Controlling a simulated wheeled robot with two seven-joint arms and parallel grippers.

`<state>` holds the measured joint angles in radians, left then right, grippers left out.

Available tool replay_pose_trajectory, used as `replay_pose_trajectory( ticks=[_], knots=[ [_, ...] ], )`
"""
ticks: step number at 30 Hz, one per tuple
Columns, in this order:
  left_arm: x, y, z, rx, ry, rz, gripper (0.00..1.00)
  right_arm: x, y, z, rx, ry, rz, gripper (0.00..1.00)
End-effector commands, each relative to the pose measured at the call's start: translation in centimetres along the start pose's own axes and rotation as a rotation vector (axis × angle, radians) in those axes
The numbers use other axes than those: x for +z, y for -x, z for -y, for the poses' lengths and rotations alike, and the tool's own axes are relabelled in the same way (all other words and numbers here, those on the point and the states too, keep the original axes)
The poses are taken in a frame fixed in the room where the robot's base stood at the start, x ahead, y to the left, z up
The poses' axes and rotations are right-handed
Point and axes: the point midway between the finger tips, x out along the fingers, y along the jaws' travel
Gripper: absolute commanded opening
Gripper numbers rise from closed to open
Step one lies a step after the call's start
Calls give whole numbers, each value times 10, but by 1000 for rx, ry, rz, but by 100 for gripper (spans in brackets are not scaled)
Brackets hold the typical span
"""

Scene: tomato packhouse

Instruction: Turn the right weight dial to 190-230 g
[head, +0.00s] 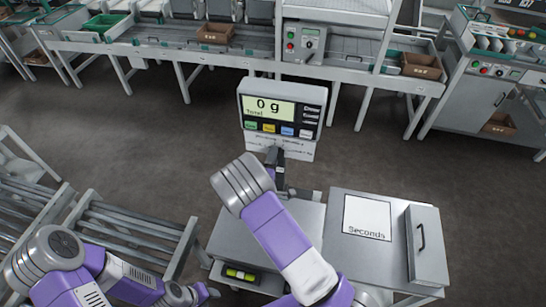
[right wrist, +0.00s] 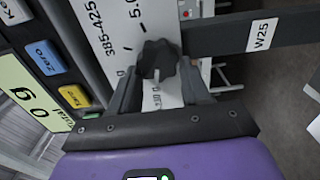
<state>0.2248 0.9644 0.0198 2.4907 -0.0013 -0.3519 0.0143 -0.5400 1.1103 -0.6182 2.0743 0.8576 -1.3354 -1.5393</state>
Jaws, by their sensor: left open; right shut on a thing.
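The scale display (head: 281,110) reads 0 g in the head view. A white printed plate (head: 280,147) hangs below it. In the right wrist view a black lobed dial (right wrist: 158,58) sits in front of a white plate (right wrist: 115,28) printed with "385-425". My right gripper (right wrist: 161,82) is shut on this dial, one finger on each side. I cannot read a dial setting. In the head view my right arm hides most of this gripper and the dial. My left gripper (head: 200,293) is low at the left, open, away from the display.
A roller conveyor (head: 130,225) stands at the left. A dark bar with a "W25" label (right wrist: 262,36) runs beside the dial.

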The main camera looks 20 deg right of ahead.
Motion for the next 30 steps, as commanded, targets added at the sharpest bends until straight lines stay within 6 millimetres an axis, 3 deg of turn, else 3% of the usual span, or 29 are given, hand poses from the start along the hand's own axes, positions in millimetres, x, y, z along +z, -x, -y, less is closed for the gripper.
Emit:
replay_pose_trajectory(
  ticks=[11,12,17,26,30],
  knots=[
    [0,0,0,0,0,0,43,2,0,1,-1,9,3,16],
    [0,0,0,0,0,0,43,2,0,1,-1,9,3,48],
    [0,0,0,0,0,0,43,1,0,0,0,8,3,72],
    [0,0,0,0,0,0,43,0,2,0,0,6,0,72],
    [0,1,0,0,0,0,43,-1,17,0,-1,7,-2,72]
  ],
)
